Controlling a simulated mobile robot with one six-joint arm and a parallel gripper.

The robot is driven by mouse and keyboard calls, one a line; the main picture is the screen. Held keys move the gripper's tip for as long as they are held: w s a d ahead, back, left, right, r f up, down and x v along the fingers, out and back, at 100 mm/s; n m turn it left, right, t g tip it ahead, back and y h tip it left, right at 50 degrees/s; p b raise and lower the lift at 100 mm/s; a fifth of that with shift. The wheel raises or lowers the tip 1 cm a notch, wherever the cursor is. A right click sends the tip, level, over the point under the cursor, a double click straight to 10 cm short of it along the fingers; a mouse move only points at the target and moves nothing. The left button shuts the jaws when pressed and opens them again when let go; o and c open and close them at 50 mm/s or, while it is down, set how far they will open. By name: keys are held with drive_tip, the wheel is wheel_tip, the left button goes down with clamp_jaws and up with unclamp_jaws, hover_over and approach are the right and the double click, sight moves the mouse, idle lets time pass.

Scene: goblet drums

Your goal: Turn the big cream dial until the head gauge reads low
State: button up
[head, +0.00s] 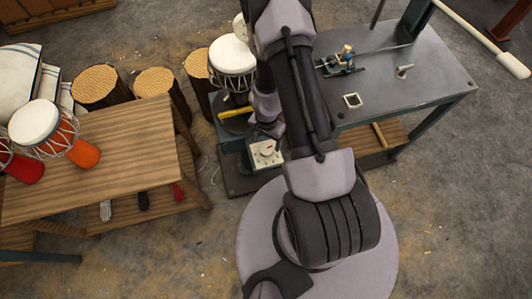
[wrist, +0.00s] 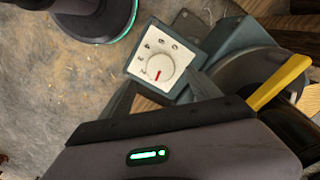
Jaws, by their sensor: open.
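The cream dial (wrist: 160,69) is a round knob on a white, marked plate on the front of a blue-grey box. Its red pointer line points toward the bottom of the wrist view. The dial also shows in the head view (head: 265,149), small, just left of my arm. My gripper (wrist: 164,92) is open, with its two grey fingers reaching toward the lower edge of the plate on either side of the dial; I cannot tell whether they touch it. In the head view my arm hides most of the gripper. I cannot make out a gauge reading.
A white-topped drum (head: 232,55) stands behind the dial box. A yellow bar (wrist: 278,82) lies over a grey disc (wrist: 245,72) beside it. A wooden table (head: 110,150) with drums is on the left; a grey workbench (head: 420,80) with small tools is on the right.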

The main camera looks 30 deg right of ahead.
sight(266, 149)
wheel_tip(266, 149, down, 6)
drive_tip(key=b, duration=0.4)
drive_tip(key=shift+r, duration=0.2)
drive_tip(key=shift+c, duration=0.4)
drive_tip(key=c, duration=1.3)
drive_tip(key=shift+m, duration=0.3)
drive_tip(key=m, duration=0.3)
drive_tip(key=shift+m, duration=2)
